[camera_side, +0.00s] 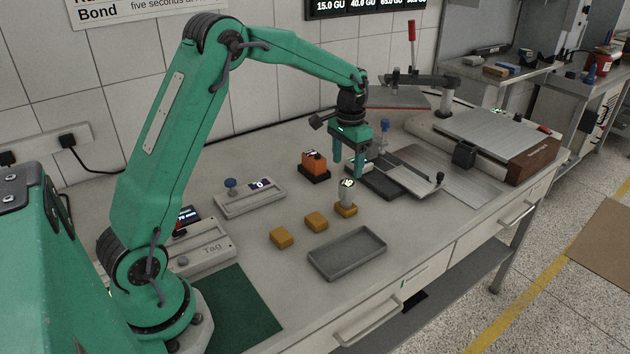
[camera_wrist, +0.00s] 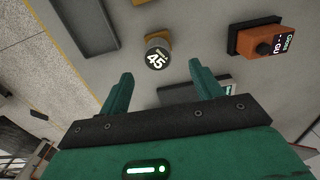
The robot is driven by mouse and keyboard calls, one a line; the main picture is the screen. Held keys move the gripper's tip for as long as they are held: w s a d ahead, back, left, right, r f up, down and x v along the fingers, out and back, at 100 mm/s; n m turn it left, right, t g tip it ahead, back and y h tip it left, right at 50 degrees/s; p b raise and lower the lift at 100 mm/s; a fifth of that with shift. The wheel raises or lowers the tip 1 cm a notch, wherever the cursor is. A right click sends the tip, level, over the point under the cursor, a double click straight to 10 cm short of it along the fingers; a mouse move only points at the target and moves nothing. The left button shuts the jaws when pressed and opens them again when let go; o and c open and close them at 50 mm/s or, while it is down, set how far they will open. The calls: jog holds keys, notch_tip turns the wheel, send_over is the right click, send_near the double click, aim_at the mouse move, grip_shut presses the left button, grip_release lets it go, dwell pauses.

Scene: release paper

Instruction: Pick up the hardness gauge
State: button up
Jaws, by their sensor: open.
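The hardness gauge appears to be a small grey upright cylinder (camera_side: 346,193) with a round dark dial on top, on a tan block (camera_side: 346,210). In the wrist view the gauge's dial (camera_wrist: 157,60) reads 45 and lies beyond the fingertips, between their lines. My gripper (camera_side: 349,170) is green, open and empty, pointing down above the table, a little above and behind the gauge. In the wrist view my gripper (camera_wrist: 162,78) shows both fingers apart, with nothing between them.
An orange gloss meter (camera_side: 314,163) stands left of the gauge. Two more tan blocks (camera_side: 316,221) lie in front-left, and a grey tray (camera_side: 347,253) lies near the front edge. A dark plate and metal slide (camera_side: 408,174) are close on the right.

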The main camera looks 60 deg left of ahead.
aim_at(347, 183)
jog(key=shift+f, duration=1.3)
jog(key=shift+d+f, duration=0.15)
jog(key=shift+f, duration=1.15)
jog(key=shift+d+f, duration=0.1)
jog(key=shift+f, duration=1.2)
jog(key=c, duration=1.3)
jog(key=shift+r, duration=0.2)
